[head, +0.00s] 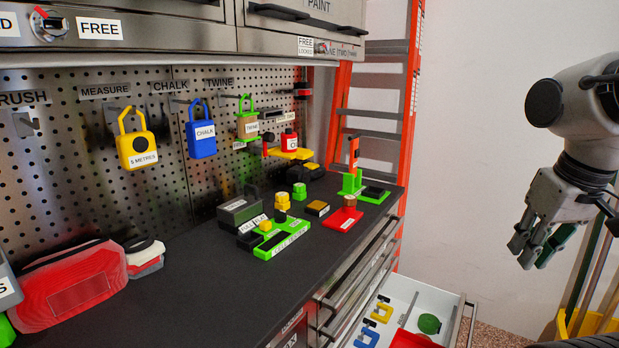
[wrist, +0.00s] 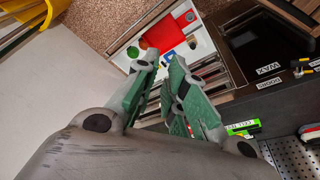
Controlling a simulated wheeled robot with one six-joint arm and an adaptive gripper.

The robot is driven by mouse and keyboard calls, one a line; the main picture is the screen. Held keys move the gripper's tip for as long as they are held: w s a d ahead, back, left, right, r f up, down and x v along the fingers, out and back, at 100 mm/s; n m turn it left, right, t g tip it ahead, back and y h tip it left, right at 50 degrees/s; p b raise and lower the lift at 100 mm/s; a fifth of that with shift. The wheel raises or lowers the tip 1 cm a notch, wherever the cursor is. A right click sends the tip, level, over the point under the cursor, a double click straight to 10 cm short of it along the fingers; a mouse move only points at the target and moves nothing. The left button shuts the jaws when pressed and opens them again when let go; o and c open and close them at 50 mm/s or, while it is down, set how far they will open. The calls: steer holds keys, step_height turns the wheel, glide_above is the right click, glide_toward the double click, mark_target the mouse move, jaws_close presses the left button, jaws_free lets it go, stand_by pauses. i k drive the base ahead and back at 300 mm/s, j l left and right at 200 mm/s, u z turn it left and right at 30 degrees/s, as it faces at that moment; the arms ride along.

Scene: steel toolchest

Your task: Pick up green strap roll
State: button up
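A round green roll (head: 429,324), which looks like the green strap roll, lies in the open white drawer at the bottom right of the head view. A small green round thing, probably the same roll, shows in the wrist view (wrist: 132,52) just beyond one fingertip. My gripper (head: 532,250) hangs in the air to the right of the drawer and well above it, pointing down. In the wrist view its green-padded fingers (wrist: 162,66) stand apart with nothing between them. The gripper is open and touches nothing.
The open drawer (head: 457,318) also holds blue and yellow clips (head: 378,314) and a red piece (head: 412,340). The dark worktop (head: 200,262) carries several small green, yellow and red items. An orange ladder (head: 408,100) stands behind the bench. Bare wall lies between ladder and arm.

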mark_target(428, 324)
steer(key=l+u, duration=0.35)
steer(key=l, duration=1.5)
